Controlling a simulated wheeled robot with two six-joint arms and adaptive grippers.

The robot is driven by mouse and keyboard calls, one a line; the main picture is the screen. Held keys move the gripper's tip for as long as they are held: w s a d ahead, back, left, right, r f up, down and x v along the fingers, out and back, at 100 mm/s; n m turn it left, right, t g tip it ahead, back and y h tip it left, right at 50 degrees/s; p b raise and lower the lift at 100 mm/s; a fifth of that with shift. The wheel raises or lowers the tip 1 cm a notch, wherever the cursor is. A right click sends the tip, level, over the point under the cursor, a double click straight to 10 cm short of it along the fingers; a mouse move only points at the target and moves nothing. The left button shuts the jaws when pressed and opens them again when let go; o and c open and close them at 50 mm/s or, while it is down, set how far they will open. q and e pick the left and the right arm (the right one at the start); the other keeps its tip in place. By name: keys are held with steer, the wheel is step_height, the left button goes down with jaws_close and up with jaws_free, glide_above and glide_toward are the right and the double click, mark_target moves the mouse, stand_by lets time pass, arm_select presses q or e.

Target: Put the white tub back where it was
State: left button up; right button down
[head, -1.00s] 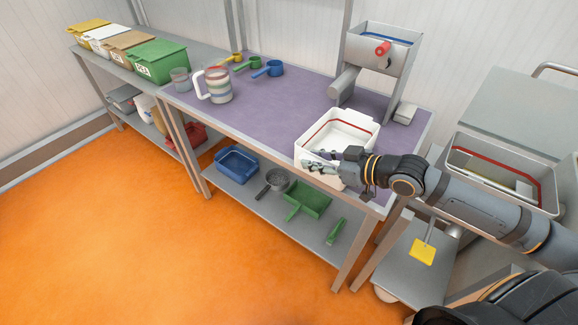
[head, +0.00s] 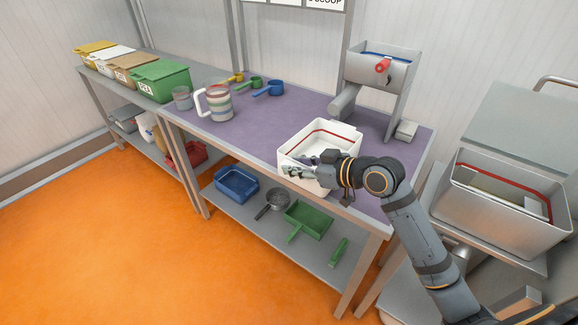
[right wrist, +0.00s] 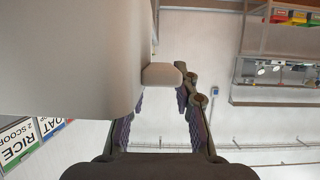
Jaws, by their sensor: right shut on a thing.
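The white tub (head: 308,132), open-topped with a red line around its inside, is upright at the front edge of the purple-topped table (head: 285,112). I cannot tell whether it rests on the top or hangs just above it. My right gripper (head: 297,170) is at the tub's near side, shut on it. In the right wrist view the tub's pale wall (right wrist: 65,65) fills the upper left, and its lug (right wrist: 162,74) lies between the fingers of my right gripper (right wrist: 160,100). My left gripper is out of view.
A grey hopper with a red knob (head: 383,65) stands behind the tub. A striped jug (head: 218,104) and several scoops (head: 268,89) are at the back left. A metal bin (head: 505,215) stands at the right. Purple tabletop left of the tub is clear.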

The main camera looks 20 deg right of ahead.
mark_target(288, 164)
steer(key=shift+w+a+r, duration=0.15)
steer(key=shift+w+a, duration=0.7)
steer(key=shift+w, duration=0.15)
steer(key=shift+w+a+f, duration=0.1)
steer(key=shift+f, duration=0.8)
steer(key=shift+d, duration=0.2)
steer(key=shift+a+f, duration=0.1)
steer(key=shift+f, duration=0.05)
steer(key=c, duration=1)
jaws_free()
steer(key=shift+c, duration=0.2)
